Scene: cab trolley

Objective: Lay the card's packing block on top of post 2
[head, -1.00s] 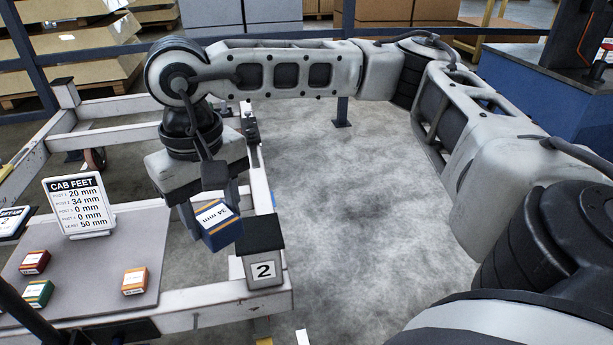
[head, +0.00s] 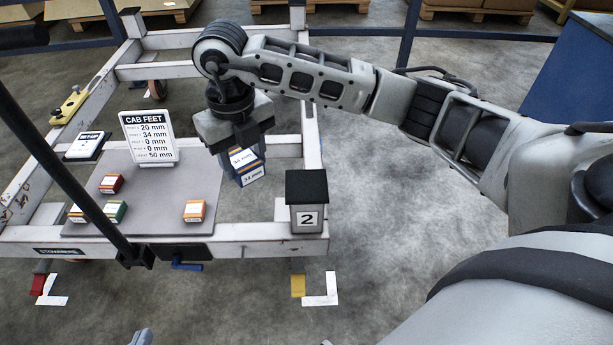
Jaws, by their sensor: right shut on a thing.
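The card (head: 150,137) stands upright on the grey board and reads 34 mm on its second line, apparently for post 2. My right gripper (head: 240,150) points down and is shut on a blue block (head: 252,176) labelled 34 mm, with orange edging. The gripper body hides part of the fingers. The block is in the air, left of and beyond post 2 (head: 307,218), and apart from it. Post 2 has a bare, flat black top (head: 306,185) and stands at the trolley's near right corner. My left gripper is not recognisable in the view.
Red (head: 111,184), green (head: 116,211) and orange (head: 195,211) blocks, plus a partly hidden yellowish one, lie on the grey board (head: 165,222). A dark pole (head: 70,175) crosses the left side. Clear floor (head: 400,240) lies right of post 2.

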